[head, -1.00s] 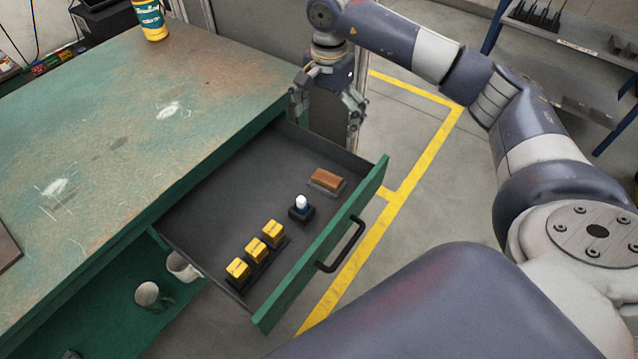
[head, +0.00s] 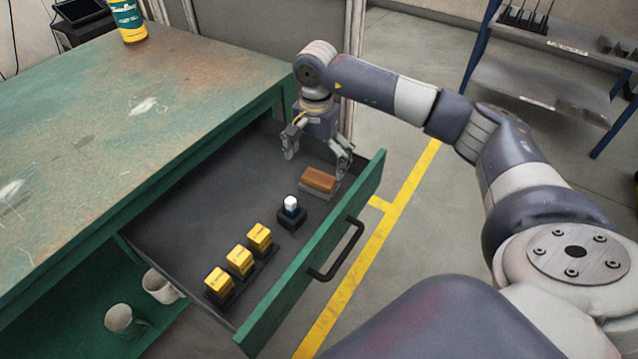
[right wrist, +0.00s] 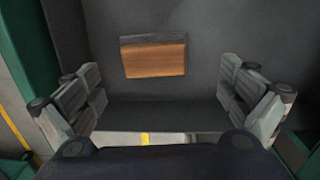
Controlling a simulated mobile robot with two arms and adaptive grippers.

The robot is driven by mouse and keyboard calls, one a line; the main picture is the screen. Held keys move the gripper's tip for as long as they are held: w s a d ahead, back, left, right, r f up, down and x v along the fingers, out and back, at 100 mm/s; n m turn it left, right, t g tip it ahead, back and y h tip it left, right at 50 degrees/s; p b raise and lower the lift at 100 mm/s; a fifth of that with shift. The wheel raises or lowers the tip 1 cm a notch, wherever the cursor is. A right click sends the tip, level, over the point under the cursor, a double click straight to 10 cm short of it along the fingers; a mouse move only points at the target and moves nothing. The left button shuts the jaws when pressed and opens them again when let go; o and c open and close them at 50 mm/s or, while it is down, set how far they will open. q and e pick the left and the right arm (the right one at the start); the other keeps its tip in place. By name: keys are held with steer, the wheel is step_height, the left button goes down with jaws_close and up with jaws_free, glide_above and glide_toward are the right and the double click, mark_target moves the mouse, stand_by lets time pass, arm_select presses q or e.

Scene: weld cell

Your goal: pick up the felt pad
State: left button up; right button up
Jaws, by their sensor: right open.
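The felt pad (head: 319,180) appears to be the brown, block-shaped piece with a grey layer or holder under it. It lies in the open drawer near the far end of the drawer front. In the right wrist view the felt pad (right wrist: 153,61) shows as a brown rectangle with a grey strip along its upper edge. My right gripper (head: 317,158) is open and empty, its fingers spread above the drawer just beyond the pad. In the right wrist view my right gripper (right wrist: 162,95) has fingers at both sides, with the pad beyond and between them. My left gripper is not in view.
The green drawer front (head: 315,255) with a black handle (head: 339,250) stands pulled out. The workbench (head: 110,130) is at left.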

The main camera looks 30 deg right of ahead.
mark_target(319, 177)
steer(key=f, duration=0.2)
steer(key=s+f, duration=0.1)
steer(key=f, duration=0.1)
steer(key=shift+f+b, duration=0.2)
steer(key=shift+b, duration=0.2)
steer(key=shift+w+f, duration=0.1)
steer(key=shift+f, duration=0.35)
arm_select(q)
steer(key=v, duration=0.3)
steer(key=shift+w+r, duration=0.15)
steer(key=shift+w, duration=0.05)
arm_select(e)
steer(key=c, duration=1.4)
